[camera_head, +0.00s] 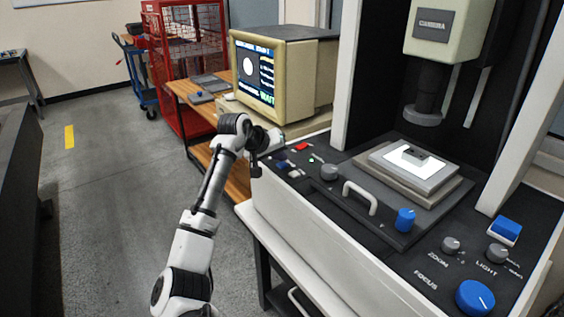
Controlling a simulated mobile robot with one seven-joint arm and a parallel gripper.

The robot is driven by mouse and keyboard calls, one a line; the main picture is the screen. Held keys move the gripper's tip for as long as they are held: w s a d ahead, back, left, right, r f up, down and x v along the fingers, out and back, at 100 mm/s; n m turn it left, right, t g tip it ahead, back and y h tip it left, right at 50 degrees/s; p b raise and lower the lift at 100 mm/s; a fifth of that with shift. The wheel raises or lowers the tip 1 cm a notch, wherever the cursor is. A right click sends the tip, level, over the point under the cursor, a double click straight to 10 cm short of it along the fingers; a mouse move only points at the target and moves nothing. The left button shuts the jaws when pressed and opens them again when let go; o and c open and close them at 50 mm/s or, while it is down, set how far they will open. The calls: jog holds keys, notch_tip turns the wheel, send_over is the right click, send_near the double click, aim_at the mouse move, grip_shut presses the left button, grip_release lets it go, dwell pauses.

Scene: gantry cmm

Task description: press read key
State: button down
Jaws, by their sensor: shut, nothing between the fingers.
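My arm reaches up from the bottom of the view, and my gripper (256,171) hangs just left of the machine's control panel (330,188), fingers pointing down. The gripper is shut and looks empty. Near it, at the panel's left end, are a red key (302,147), a blue key (282,166) and a white key (294,173). A larger blue key (507,228) sits at the panel's right end. No key label is legible as READ, so I cannot tell which is the read key. The gripper appears apart from the keys.
The panel also carries a grey knob (329,172), a white handle (360,197), a blue knob (405,219) and a big blue focus knob (475,298). A lit stage (440,180) lies under the camera head (440,28). A monitor (265,78) reading WAIT stands behind my gripper.

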aim_at(280, 166)
jog(key=shift+r, duration=0.3)
notch_tip(280, 166, up, 5)
jog(key=p, duration=0.4)
jog(key=shift+p, duration=0.35)
dwell(0.4)
